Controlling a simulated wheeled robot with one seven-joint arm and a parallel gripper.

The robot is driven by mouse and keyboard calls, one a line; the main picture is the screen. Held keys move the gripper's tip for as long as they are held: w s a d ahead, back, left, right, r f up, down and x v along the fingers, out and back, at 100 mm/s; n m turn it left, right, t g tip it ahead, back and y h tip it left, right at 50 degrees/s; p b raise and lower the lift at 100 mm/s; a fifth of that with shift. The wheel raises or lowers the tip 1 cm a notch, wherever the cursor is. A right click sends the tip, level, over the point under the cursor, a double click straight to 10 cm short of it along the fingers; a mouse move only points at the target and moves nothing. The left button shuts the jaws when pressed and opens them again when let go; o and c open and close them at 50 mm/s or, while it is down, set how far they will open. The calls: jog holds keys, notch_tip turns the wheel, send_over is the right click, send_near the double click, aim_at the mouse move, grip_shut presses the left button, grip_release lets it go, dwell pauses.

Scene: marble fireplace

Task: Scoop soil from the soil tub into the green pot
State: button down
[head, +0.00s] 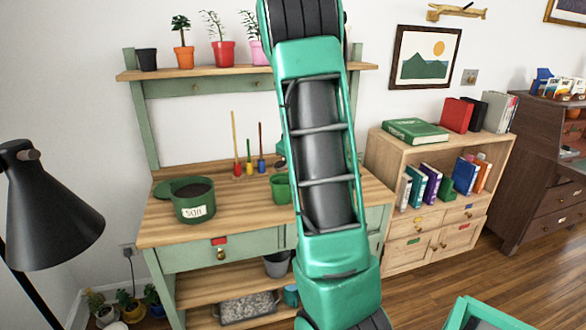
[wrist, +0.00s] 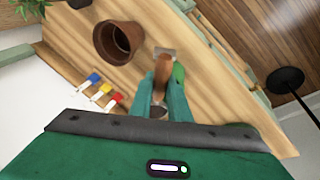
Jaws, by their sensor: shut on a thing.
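The soil tub (head: 195,203) is dark green with a white SOIL label and dark soil inside. It stands on the left of the potting bench. The green pot (head: 281,189) stands right of it, partly hidden by my arm. In the wrist view my gripper (wrist: 161,88) is shut on the brown wooden handle of a scoop (wrist: 162,70), above the bench top. Greyish metal shows beyond the handle; whether the scoop carries soil is unclear. A green shape lies just beside the right finger, mostly hidden. My gripper is hidden behind my arm in the head view.
A terracotta pot (wrist: 117,41) is close left of the scoop in the wrist view. Small tools with blue, yellow and red ends (head: 249,166) stand at the bench's back. A shelf (head: 215,71) holds potted plants above. Bare wood lies in front of the tub.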

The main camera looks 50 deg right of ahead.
jog(key=shift+a+f+n+t+h, duration=0.1)
jog(key=shift+a+f+n+h, duration=0.25)
jog(key=shift+h, duration=1.4)
jog(key=shift+a+f+n+t+h, duration=0.15)
jog(key=shift+a+f+h, duration=0.3)
jog(key=shift+h, duration=1.25)
jog(key=shift+a+f+n+t+h, duration=0.1)
jog(key=shift+a+f+n+h, duration=0.25)
jog(key=shift+h, duration=1.4)
jog(key=shift+a+f+h, duration=0.1)
jog(key=shift+a+h, duration=0.05)
jog(key=shift+h, duration=0.25)
jog(key=shift+r+y, duration=0.2)
jog(key=shift+y, duration=0.2)
